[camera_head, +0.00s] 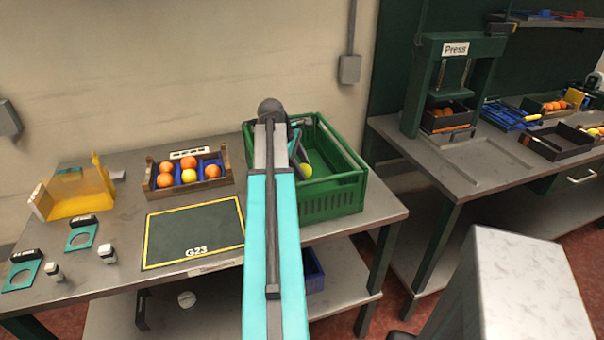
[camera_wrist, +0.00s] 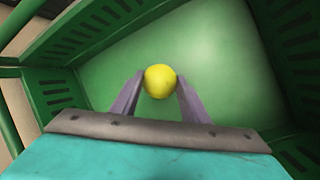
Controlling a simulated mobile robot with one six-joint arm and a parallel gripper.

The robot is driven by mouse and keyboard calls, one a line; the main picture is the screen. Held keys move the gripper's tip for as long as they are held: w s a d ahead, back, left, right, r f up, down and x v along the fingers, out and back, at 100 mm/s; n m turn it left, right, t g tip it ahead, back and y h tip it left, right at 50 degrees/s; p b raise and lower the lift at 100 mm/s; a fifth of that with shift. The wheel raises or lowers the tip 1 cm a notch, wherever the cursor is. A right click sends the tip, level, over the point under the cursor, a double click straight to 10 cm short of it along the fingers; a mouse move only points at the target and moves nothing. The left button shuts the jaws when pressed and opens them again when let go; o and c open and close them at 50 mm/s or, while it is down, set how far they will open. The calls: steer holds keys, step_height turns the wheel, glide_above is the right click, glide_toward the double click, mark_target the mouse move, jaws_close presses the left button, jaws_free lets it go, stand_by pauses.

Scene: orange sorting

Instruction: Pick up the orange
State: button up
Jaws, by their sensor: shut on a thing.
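A round yellow fruit (camera_wrist: 160,81) sits between the fingertips of my gripper (camera_wrist: 160,88) in the wrist view, with a finger against each side. My gripper is shut on it. In the head view the yellow fruit (camera_head: 306,170) shows inside the green crate (camera_head: 333,200), just right of my arm. I cannot tell whether it touches the crate floor. Most of my gripper is hidden behind my arm in the head view. Several orange fruits (camera_head: 188,162) and a yellower one lie in a divided wooden box (camera_head: 224,182) left of my arm.
The crate's walls stand close around my gripper. A dark G23 mat (camera_head: 190,235) lies in front of the wooden box. A transparent yellow holder (camera_head: 75,195) stands at the left. A press (camera_head: 452,85) and trays stand on another table at the right.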

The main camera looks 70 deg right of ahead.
mark_target(302, 166)
steer(key=shift+r+b, duration=0.65)
steer(key=shift+r, duration=3.25)
step_height(302, 166, up, 8)
steer(key=p, duration=0.6)
steer(key=shift+p, duration=0.35)
